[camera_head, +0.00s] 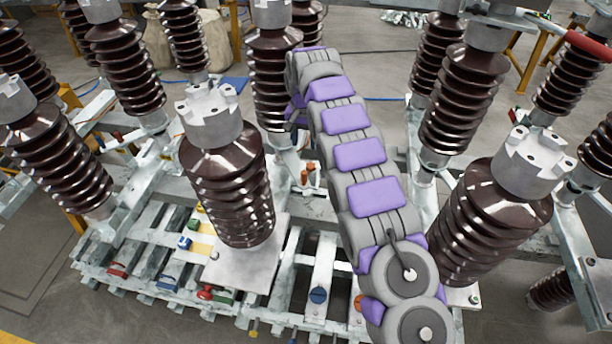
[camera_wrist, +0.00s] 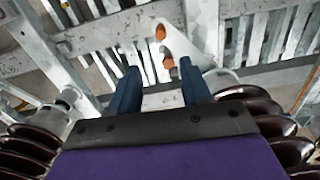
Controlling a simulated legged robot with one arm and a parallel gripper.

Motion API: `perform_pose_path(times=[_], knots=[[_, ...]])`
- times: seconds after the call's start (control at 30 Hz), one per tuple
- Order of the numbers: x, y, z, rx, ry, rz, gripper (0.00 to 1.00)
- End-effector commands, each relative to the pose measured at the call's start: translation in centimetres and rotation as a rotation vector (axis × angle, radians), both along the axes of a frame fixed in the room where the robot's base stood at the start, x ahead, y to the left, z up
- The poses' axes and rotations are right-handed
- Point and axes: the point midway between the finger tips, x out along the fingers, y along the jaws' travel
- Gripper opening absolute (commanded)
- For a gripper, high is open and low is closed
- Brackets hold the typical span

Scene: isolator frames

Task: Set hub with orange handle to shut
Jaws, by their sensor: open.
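Two small orange pieces, which look like the orange handle (camera_wrist: 160,32), show on a pale angled plate (camera_wrist: 190,38) in the wrist view. One piece is above the fingertips and the other is close to the gap between them. Small orange pieces (camera_head: 309,167) also show beside the frame in the head view, left of my arm. The hub itself is hard to make out. My gripper (camera_wrist: 159,67) is open, its two dark blue fingers apart with nothing held. In the head view my arm hides most of the gripper.
Ribbed brown insulators (camera_head: 228,185) with grey caps stand on both sides of my arm. Pale steel beams (camera_wrist: 100,35) cross close around the gripper. Coloured knobs, including a blue one (camera_head: 318,295), sit on the lower rails. Open floor (camera_head: 350,60) lies behind.

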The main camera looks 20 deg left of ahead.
Motion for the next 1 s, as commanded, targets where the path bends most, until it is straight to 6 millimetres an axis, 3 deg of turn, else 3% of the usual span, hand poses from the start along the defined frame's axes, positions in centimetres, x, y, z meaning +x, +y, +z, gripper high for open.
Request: perform_pose_path(times=[0.27, 0.43, 0.8, 1.0], knots=[[-0.1, -0.9, -3.0, 0.006, 0.004, 0.000, 0.48], [-0.1, -1.4, -6.3, 0.011, 0.005, -0.001, 0.48], [-0.1, -0.1, -13.9, 0.000, 0.005, 0.000, 0.48], [-0.1, -0.5, -16.4, 0.004, 0.005, 0.000, 0.48]])
